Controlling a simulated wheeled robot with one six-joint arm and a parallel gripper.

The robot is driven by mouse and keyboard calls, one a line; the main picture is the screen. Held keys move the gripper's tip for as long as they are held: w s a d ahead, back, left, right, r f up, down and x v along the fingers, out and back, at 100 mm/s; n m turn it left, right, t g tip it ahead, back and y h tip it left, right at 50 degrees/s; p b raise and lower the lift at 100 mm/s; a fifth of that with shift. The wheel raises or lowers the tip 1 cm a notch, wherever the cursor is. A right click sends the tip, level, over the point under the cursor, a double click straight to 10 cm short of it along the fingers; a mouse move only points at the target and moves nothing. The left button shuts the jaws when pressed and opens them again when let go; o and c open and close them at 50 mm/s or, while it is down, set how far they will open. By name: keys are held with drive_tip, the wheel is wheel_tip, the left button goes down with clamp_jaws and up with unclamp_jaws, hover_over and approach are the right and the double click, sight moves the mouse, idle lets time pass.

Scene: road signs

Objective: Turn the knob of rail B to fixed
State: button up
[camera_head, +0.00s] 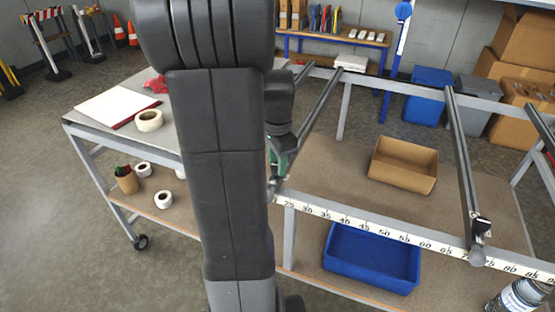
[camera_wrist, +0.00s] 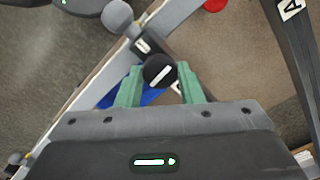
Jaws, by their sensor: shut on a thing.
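My gripper (camera_head: 279,165) is at the front end of the leftmost rail I can see in the head view, partly hidden behind my arm. In the wrist view its green fingers (camera_wrist: 160,87) are shut on a round black knob (camera_wrist: 160,70). A white line on the knob slants up to the right. A small white tag (camera_wrist: 143,46) sits beside the knob, too small to read. A grey ball (camera_wrist: 118,14) caps the rail's end. No letter shows on the held knob's rail. A dark bar marked A (camera_wrist: 291,9) lies to the right.
A white number scale (camera_head: 385,231) runs along the front beam. Another rail (camera_head: 461,160), with a clamp at its front end, stands to the right. A cardboard box (camera_head: 403,165) and a blue bin (camera_head: 372,258) lie below. Tape rolls (camera_head: 149,121) are on the left table.

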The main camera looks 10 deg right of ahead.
drive_tip(key=shift+m, duration=0.5)
idle(0.3)
drive_tip(key=o, duration=1)
drive_tip(key=shift+r, duration=0.1)
wheel_tip(320, 180, up, 14)
drive_tip(key=shift+f, duration=0.25)
wheel_tip(320, 180, down, 14)
drive_tip(key=shift+r, duration=0.15)
drive_tip(key=shift+r, duration=0.1)
